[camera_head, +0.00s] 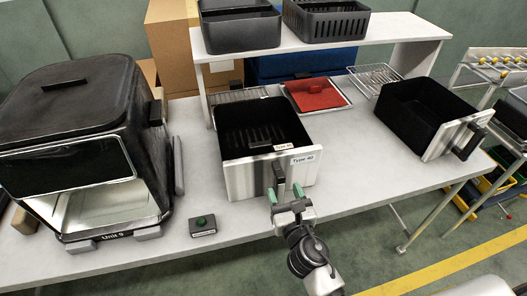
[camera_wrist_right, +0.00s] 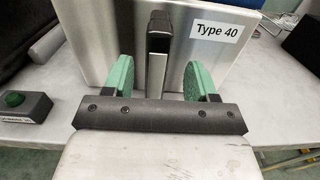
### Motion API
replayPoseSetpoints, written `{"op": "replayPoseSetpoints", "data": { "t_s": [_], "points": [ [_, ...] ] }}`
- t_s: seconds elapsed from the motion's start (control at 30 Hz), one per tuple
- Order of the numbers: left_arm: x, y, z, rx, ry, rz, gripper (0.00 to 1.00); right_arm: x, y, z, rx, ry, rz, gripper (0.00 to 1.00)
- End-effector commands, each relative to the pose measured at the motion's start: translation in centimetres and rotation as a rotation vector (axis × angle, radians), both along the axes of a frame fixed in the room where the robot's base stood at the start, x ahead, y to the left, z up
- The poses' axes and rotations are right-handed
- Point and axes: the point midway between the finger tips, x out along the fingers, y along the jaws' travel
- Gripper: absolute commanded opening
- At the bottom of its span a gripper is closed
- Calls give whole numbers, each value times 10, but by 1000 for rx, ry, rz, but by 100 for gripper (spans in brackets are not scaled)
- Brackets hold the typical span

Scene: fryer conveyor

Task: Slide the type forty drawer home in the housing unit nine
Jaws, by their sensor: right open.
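The Type 40 drawer (camera_head: 241,178) stands on the table in the middle of the head view. It is a black open basket with a brushed metal front and a dark upright handle. Its front and label also fill the top of the right wrist view (camera_wrist_right: 105,50). The housing Unit 9 (camera_head: 75,102), a black fryer body, stands to its left with a bright open bay low in front. My right gripper (camera_head: 285,191) is at the drawer's front. Its green fingers are apart, one on each side of the handle (camera_wrist_right: 158,45), with gaps visible. My left gripper is not in view.
A small box with a green button (camera_head: 203,225) sits between housing and drawer. Another metal-fronted drawer (camera_head: 447,138) stands at the right. A red-lidded tray (camera_head: 315,94) and wire racks lie behind. A raised shelf (camera_head: 372,30) carries black baskets.

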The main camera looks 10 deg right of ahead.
Motion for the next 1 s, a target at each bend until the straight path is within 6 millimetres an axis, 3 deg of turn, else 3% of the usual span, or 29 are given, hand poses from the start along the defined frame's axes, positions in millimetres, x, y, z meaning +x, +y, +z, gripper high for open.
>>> {"op": "replayPoseSetpoints", "data": {
  "t_s": [0.33, 0.63, 1.0],
  "points": [
    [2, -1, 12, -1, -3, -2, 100, 46, 4, 5, 1, 0, -1, 57],
    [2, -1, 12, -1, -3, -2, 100, 51, 4, 4, 1, 1, -1, 57],
    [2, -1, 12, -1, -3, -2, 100, 51, 4, 4, 1, 1, 0, 2]
  ]
}}
